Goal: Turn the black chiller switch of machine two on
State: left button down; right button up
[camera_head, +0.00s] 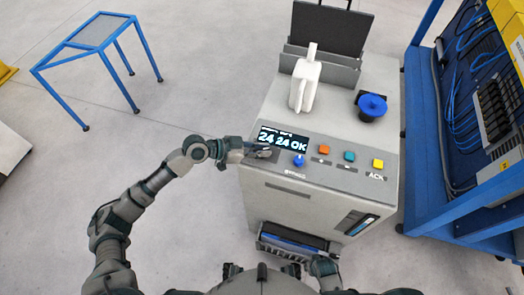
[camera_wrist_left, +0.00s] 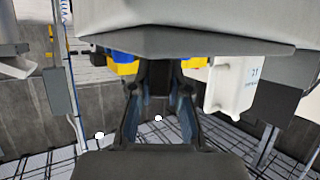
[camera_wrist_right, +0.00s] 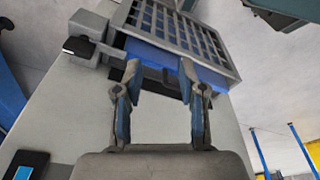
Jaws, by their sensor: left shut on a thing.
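The machine's sloped panel (camera_head: 345,172) carries a display (camera_head: 283,139) reading "24 24 OK". My left gripper (camera_head: 264,153) is at the panel's left end, just below the display. It is shut on a dark knob-like part (camera_wrist_left: 157,76), seen between its fingers in the left wrist view; this looks like the black chiller switch, mostly hidden by the fingers in the head view. Which way the switch is turned cannot be told. My right gripper (camera_wrist_right: 158,72) is open and empty, low at the machine's front, facing a blue-and-grey grid part (camera_wrist_right: 180,38).
A blue knob (camera_head: 299,160) and orange, teal and yellow buttons (camera_head: 378,164) sit right of my left gripper. A white bottle-like object (camera_head: 305,82) and a blue-topped black knob (camera_head: 372,106) stand on top.

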pick_arm(q)
jog(key=shift+f+m+g+b, duration=0.1)
jog(key=shift+m+g+b, duration=0.2)
jog(key=shift+b, duration=0.2)
pick_arm(e)
jog(key=shift+w+r, duration=0.25)
jog(key=shift+r, duration=0.8)
jog(key=shift+w+r, duration=0.25)
jog(key=shift+r, duration=0.75)
pick_arm(q)
jog(key=c, duration=1.1)
grip_release()
jog(key=shift+w, duration=0.1)
pick_arm(e)
jog(key=shift+w+a, duration=0.1)
pick_arm(q)
jog(key=shift+a, duration=0.1)
jog(key=v, duration=1.2)
jog(key=shift+f, duration=0.15)
pick_arm(e)
jog(key=shift+a+f, duration=0.1)
